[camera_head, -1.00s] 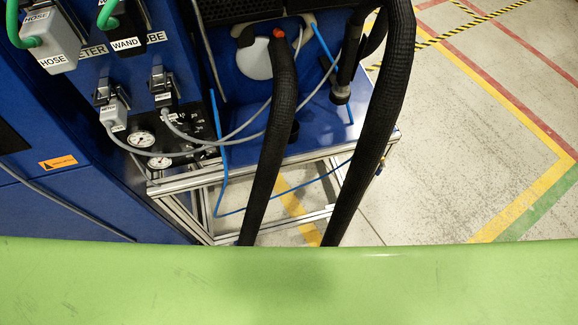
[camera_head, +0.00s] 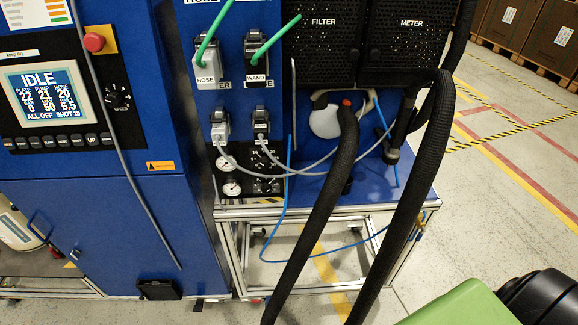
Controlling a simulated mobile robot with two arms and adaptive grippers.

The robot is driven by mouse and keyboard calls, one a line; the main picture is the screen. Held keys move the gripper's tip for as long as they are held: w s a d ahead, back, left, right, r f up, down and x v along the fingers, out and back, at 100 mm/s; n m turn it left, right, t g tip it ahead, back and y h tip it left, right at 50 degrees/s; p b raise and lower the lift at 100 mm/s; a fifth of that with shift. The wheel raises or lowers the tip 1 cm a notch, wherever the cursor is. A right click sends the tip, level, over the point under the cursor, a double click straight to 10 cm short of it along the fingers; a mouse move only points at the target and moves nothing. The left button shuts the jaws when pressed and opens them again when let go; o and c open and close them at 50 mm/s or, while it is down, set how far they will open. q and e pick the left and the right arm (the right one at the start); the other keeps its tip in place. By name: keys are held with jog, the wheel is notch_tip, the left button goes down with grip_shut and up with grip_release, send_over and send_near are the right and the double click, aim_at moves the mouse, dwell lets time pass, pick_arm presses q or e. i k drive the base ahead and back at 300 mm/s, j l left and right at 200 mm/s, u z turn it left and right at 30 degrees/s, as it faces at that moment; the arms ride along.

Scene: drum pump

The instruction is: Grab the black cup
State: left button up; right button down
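Neither of my grippers is in view. A green and black part, probably of my own arm, shows at the lower right corner.
A second thick black hose (camera_head: 405,225) hangs in front of the shelf's right side. A blue cabinet with a screen (camera_head: 46,92) stands left. Thin grey and blue tubes cross the shelf. The floor at right is mostly open, with crates (camera_head: 510,25) behind.

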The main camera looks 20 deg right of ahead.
aim_at(347, 188)
jog(key=l+u, duration=0.25)
jog(key=l, duration=0.55)
jog(key=l+u, duration=0.25)
jog(key=l, duration=0.6)
jog(key=l+u, duration=0.25)
jog(key=l, duration=0.6)
jog(key=k, duration=0.05)
